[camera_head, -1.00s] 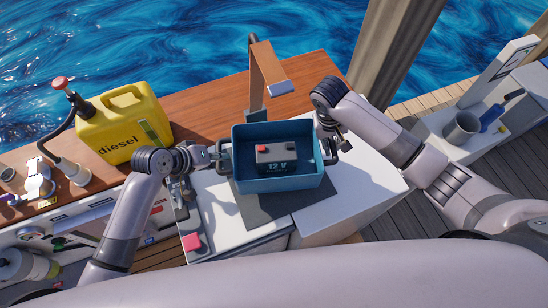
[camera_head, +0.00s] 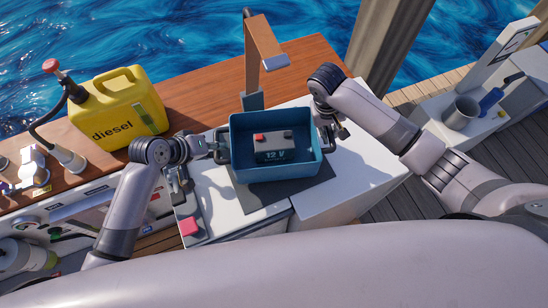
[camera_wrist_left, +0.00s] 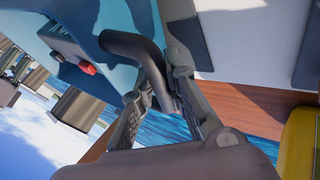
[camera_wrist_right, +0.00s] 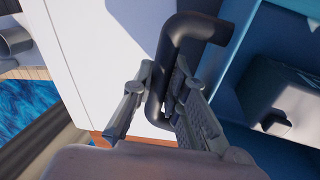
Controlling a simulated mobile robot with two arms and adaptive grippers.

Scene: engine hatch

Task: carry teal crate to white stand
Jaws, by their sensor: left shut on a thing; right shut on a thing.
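The teal crate (camera_head: 275,174) is in the middle of the head view, with a dark 12 V battery (camera_head: 273,147) inside. It looks upright, over a dark grey mat (camera_head: 262,200) on a white top (camera_head: 345,178); whether it touches the mat I cannot tell. My left gripper (camera_head: 217,148) is shut on the crate's left black handle, which shows in the left wrist view (camera_wrist_left: 135,47). My right gripper (camera_head: 331,127) is shut on the right handle, which shows in the right wrist view (camera_wrist_right: 172,60). I cannot tell which white surface is the white stand.
A yellow diesel can (camera_head: 118,110) stands left on the wooden counter (camera_head: 205,98). A lamp-like post (camera_head: 252,75) rises just behind the crate. Wooden decking (camera_head: 400,207) lies between.

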